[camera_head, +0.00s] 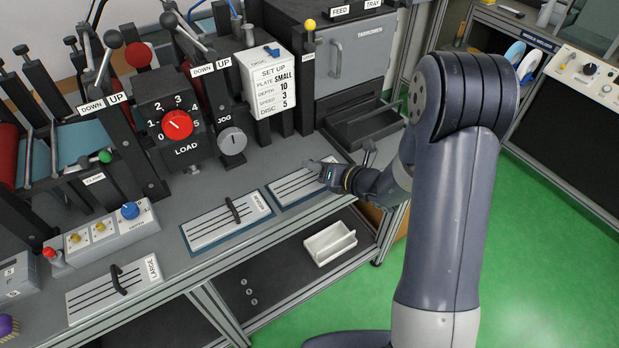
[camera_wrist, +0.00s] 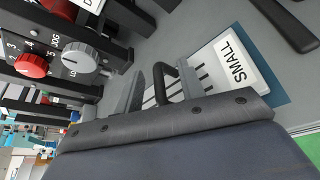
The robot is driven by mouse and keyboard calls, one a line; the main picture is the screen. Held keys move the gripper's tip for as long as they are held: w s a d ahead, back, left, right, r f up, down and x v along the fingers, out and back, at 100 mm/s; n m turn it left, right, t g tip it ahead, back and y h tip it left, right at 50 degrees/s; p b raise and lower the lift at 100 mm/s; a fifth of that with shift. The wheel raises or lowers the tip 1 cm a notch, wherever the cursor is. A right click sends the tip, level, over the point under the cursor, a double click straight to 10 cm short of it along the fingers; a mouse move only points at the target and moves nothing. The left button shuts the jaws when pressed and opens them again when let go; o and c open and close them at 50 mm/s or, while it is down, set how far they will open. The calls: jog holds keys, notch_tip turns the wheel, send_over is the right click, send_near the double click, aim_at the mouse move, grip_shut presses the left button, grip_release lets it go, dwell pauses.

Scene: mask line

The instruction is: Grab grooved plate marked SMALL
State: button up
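The grooved plate marked SMALL (camera_wrist: 219,62) lies on the bench, white with dark grooves on a blue mat. In the head view the plate (camera_head: 297,187) is partly covered by my gripper (camera_head: 318,169). In the wrist view its black arched handle (camera_wrist: 160,78) shows between the two grey fingers of my gripper (camera_wrist: 160,92). The fingers are apart, one on each side of the handle, and look open. Whether either finger touches the handle is unclear.
The MEDIUM plate (camera_head: 212,229) and the LARGE plate (camera_head: 92,298) lie further left on the bench. A setup card (camera_head: 272,88) reads plate SMALL. A load dial (camera_head: 177,125) and jog knob (camera_head: 232,141) stand behind. A white tray (camera_head: 329,245) sits on the lower shelf.

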grip_shut()
jog(key=shift+r, duration=0.1)
dwell(0.5)
